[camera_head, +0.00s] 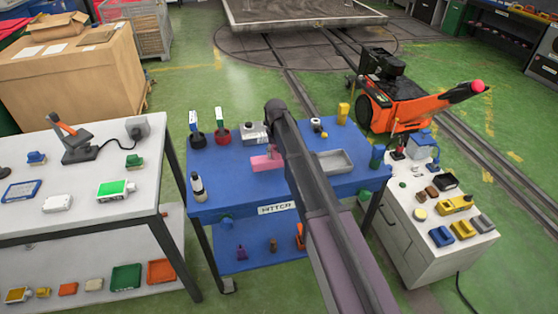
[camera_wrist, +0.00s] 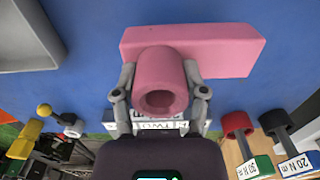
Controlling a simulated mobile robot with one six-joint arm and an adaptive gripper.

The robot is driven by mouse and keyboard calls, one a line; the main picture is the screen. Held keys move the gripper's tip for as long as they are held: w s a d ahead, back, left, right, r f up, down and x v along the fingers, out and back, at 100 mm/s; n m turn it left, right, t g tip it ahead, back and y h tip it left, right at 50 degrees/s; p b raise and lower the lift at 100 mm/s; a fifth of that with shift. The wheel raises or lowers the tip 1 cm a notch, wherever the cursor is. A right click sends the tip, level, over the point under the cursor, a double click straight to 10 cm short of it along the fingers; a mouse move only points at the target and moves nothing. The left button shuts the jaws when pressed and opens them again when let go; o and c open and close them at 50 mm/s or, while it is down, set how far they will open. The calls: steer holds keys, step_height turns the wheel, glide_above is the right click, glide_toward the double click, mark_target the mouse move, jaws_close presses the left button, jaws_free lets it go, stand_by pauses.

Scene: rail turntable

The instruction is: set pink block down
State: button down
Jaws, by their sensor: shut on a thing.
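The pink block (camera_head: 266,160) shows in the head view over the middle of the blue table (camera_head: 236,185), just left of my arm. In the wrist view the pink block (camera_wrist: 215,48) is a long flat bar with a hollow round pink post standing toward the camera. My gripper (camera_wrist: 160,78) has one finger on each side of that post and is shut on it. The blue tabletop lies behind the bar. I cannot tell whether the bar touches it. In the head view my arm hides most of my gripper.
A grey tray (camera_head: 334,162) stands right of the block. A white bottle (camera_head: 198,186) stands at the left edge. Blue surface is clear left of and in front of the block.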

mark_target(276, 159)
steer(key=shift+f+b, duration=1.6)
steer(key=shift+f, duration=0.2)
steer(key=shift+c, duration=0.6)
jaws_free()
steer(key=shift+r, duration=0.1)
step_height(276, 159, up, 12)
steer(key=p, duration=1.2)
